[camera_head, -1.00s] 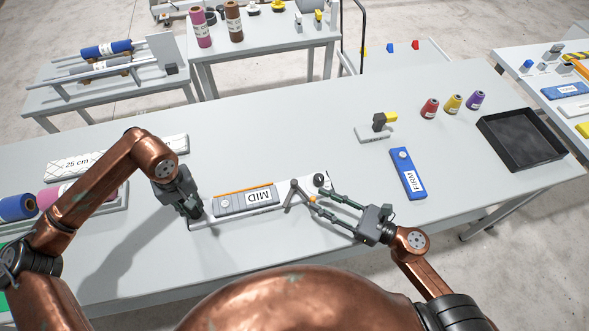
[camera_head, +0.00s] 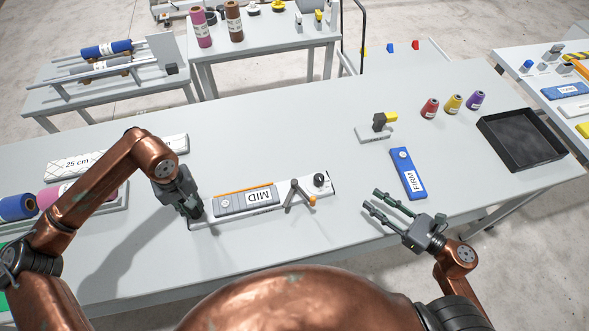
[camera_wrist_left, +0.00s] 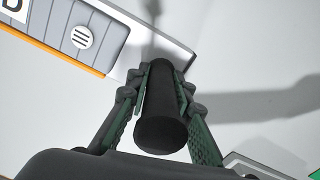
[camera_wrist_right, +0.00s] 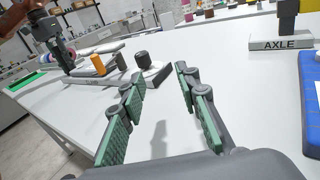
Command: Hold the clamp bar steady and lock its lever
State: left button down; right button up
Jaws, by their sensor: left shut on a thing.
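The clamp bar (camera_head: 323,191) lies on the table in front of me, a white bar carrying a grey block marked MID (camera_head: 232,202). Its grey lever (camera_head: 291,195) with an orange tip (camera_head: 312,201) is toward the right end, beside a black knob (camera_head: 319,179). My left gripper (camera_head: 193,210) is shut on a black upright handle (camera_wrist_left: 162,125) at the bar's left end. My right gripper (camera_head: 373,200) is open and empty, to the right of the lever and apart from it. The lever's orange tip also shows in the right wrist view (camera_wrist_right: 98,65).
A blue FIRM block (camera_head: 407,174) lies close beyond my right gripper. A quilted 25 cm bar (camera_head: 80,162) and fabric rolls are at left.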

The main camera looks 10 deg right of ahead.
jog(key=shift+w+d+f+m+t+h, duration=0.15)
jog(key=shift+w+d+m+h, duration=0.2)
jog(key=shift+d, duration=0.65)
jog(key=shift+w+d+f+m+t+h, duration=0.2)
jog(key=shift+d+h, duration=0.25)
jog(key=shift+d, duration=0.55)
jog(key=shift+w+d+f+m+t+h, duration=0.15)
jog(key=shift+d+m+h, duration=0.25)
jog(key=shift+d, duration=0.6)
jog(key=shift+c, duration=0.5)
